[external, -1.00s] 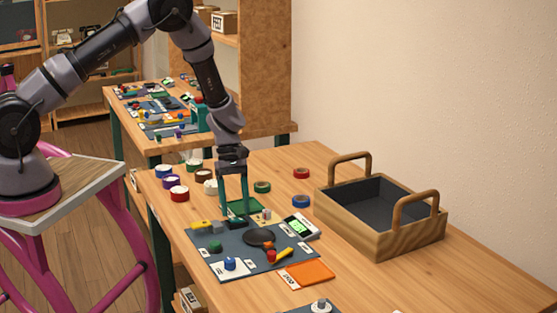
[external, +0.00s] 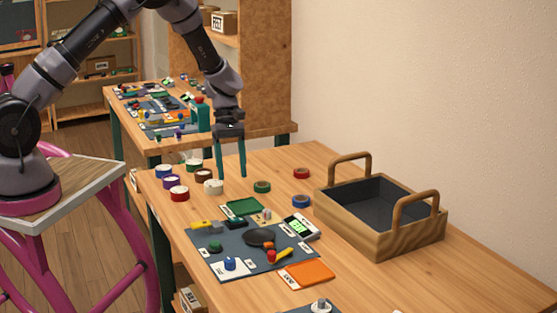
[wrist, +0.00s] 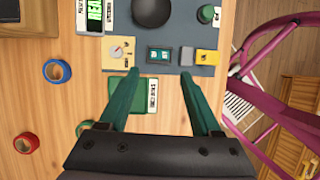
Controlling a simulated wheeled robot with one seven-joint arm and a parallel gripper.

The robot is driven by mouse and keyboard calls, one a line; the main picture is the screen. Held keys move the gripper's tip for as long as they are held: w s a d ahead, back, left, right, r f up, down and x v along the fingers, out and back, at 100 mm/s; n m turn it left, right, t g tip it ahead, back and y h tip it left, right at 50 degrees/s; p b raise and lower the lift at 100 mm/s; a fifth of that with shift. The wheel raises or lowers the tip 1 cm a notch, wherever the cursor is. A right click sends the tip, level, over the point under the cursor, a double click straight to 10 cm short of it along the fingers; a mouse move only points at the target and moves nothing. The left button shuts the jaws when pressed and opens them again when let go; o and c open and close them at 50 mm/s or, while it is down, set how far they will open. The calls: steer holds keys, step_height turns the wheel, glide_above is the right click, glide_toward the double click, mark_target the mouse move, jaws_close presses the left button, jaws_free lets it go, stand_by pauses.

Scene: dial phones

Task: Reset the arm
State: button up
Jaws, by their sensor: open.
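My gripper (external: 231,176) is open and empty, raised above the workbench (external: 330,275) in the external view. Its two green fingers point down, behind the grey mat (external: 215,258) with its parts. In the wrist view, my gripper (wrist: 160,72) shows its fingers spread apart with nothing between the tips. Below them are a green labelled card (wrist: 152,88) and a small dark-green switch block (wrist: 158,57).
A wooden crate with two handles (external: 385,245) stands at the right of the bench. Several coloured tape rolls lie at the back, among them a red one (external: 301,173). An orange card (external: 310,273) lies at the front. Another cluttered bench (external: 200,150) stands behind.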

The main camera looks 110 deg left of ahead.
steer(key=w+d+r+m+y, duration=0.1)
steer(key=w+d+r+m, duration=0.2)
steer(key=d+r+m, duration=0.65)
steer(key=w+d+r+m+y, duration=0.2)
steer(key=d+r+m, duration=0.3)
steer(key=d+r, duration=0.85)
steer(key=s+d+r+m+t+y, duration=0.2)
steer(key=s+d+r+m+t, duration=0.2)
steer(key=s+d+r+m, duration=1)
steer(key=d+m, duration=0.2)
steer(key=shift+s+d+t+y, duration=0.3)
steer(key=shift+y, duration=0.1)
